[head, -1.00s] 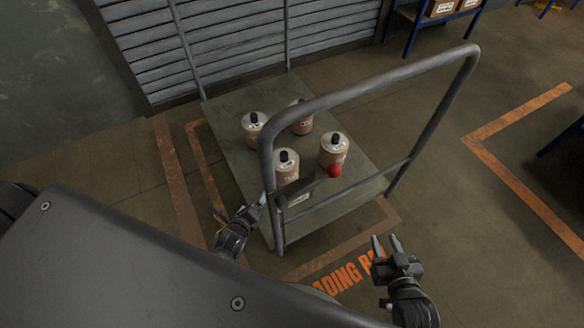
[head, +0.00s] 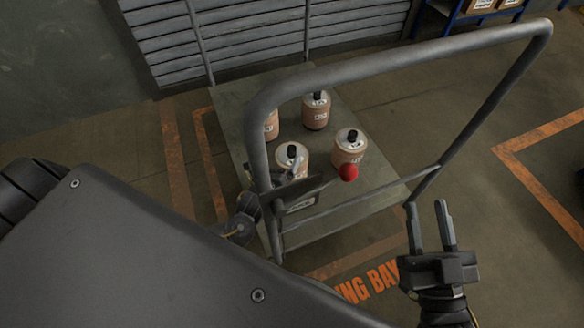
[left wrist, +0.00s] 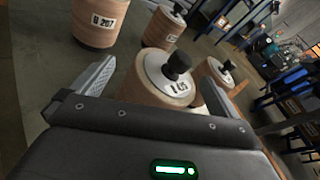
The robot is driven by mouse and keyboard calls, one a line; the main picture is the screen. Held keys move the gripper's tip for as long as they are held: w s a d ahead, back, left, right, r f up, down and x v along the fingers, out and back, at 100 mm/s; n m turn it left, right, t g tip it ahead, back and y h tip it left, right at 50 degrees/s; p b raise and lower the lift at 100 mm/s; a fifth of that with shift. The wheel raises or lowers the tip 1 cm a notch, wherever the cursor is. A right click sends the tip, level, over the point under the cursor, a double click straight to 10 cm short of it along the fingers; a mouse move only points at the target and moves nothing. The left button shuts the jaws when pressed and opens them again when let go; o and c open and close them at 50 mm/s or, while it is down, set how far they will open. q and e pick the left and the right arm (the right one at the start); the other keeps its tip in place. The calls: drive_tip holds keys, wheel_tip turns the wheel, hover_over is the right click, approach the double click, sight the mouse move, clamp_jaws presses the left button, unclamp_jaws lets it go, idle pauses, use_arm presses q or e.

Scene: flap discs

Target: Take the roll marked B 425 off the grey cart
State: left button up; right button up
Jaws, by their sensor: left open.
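Several tan rolls with white tops and black knobs stand upright on the grey cart (head: 232,104). In the head view they are the near-left roll (head: 291,160), near-right roll (head: 350,150), back roll (head: 315,112) and left roll (head: 271,126), partly hidden by the handle. My left gripper (head: 288,173) is open at the near-left roll. In the left wrist view a roll (left wrist: 150,88) stands between its open fingers; its tilted top marking is unclear. Another roll there reads B 207 (left wrist: 100,22). I cannot make out B 425 on any roll. My right gripper (head: 428,208) is open and empty.
The cart's tubular handle (head: 400,62) arches in front of the rolls. A shutter (head: 255,35) stands behind. The floor right of the cart is clear.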

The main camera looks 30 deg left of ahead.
sight(286, 153)
use_arm(q)
drive_tip(key=shift+w, duration=0.25)
drive_tip(key=b+x, duration=0.1)
drive_tip(key=x, duration=0.1)
drive_tip(key=b+x, duration=0.1)
drive_tip(key=x, duration=0.1)
drive_tip(key=shift+s+d+f, duration=0.1)
drive_tip(key=shift+d+f, duration=0.05)
drive_tip(key=shift+f, duration=0.15)
drive_tip(key=shift+w+b, duration=0.3)
drive_tip(key=shift+w, duration=0.35)
use_arm(e)
drive_tip(key=shift+s+d+r+m+t+y, duration=0.25)
drive_tip(key=shift+d+r+t, duration=0.55)
drive_tip(key=shift+r+t, duration=0.4)
drive_tip(key=shift+s+d+r+m+t+y, duration=0.15)
drive_tip(key=shift+s+d+r+t, duration=0.1)
drive_tip(key=shift+d+r+t, duration=0.9)
drive_tip(key=shift+a+f+t, duration=0.25)
drive_tip(key=shift+a, duration=0.1)
use_arm(q)
drive_tip(key=c, duration=1.9)
drive_tip(key=shift+w+r, duration=0.1)
drive_tip(key=shift+r, duration=0.05)
drive_tip(key=shift+c, duration=1.1)
use_arm(e)
drive_tip(key=shift+a, duration=0.1)
